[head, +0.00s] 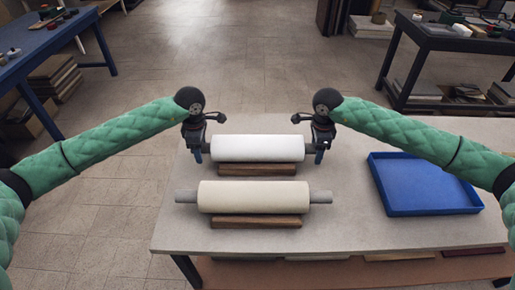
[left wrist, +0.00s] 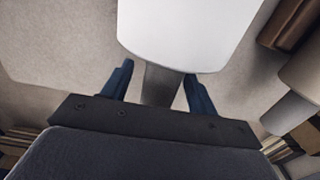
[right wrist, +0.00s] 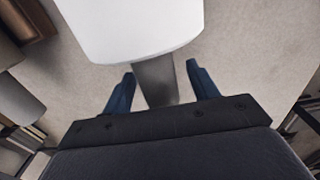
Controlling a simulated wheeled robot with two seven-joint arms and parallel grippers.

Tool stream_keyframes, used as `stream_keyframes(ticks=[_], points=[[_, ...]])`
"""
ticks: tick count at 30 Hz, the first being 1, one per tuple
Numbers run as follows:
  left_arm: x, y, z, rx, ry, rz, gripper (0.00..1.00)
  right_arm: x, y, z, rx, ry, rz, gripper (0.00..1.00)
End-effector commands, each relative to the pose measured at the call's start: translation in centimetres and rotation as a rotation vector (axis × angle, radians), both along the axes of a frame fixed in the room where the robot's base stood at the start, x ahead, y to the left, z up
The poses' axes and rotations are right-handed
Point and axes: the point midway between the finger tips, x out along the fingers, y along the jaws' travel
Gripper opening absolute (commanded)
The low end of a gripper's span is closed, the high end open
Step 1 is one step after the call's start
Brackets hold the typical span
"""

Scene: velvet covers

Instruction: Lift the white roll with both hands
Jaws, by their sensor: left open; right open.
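The white roll (head: 258,148) lies on a wooden cradle (head: 257,169) on the table, with a grey end stub at each side. My left gripper (head: 198,156) is at its left end. In the left wrist view the open blue fingers (left wrist: 158,85) stand on either side of the grey stub (left wrist: 160,84), with the white roll (left wrist: 188,32) just beyond. My right gripper (head: 319,156) is at the right end. In the right wrist view its open fingers (right wrist: 162,85) likewise flank the grey stub (right wrist: 156,80). Whether any finger touches a stub is not clear.
A cream roll (head: 253,196) with grey ends lies on another wooden cradle (head: 256,221) nearer the front of the table. A blue tray (head: 422,184) sits on the right side of the table (head: 350,228). Bare tabletop lies between the rolls and the tray.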

Motion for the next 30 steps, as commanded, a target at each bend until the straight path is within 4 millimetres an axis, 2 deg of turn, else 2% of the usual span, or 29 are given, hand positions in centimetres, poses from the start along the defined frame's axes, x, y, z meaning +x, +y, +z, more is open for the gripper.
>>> stream_keyframes(ticks=[6, 15, 30], points=[[-0.01, -0.02, -0.03, 0.0, 0.0, -0.001, 0.59, 0.0, 0.01, -0.01, 0.0, 0.0, 0.0, 0.59], [-0.01, -0.03, -0.01, 0.0, 0.0, -0.001, 0.0, -0.01, 0.01, 0.01, 0.0, 0.0, 0.0, 0.0], [0.02, -0.04, 0.27, -0.001, -0.001, -0.001, 0.0, 0.03, 0.02, 0.3, 0.001, -0.001, 0.0, 0.0]])
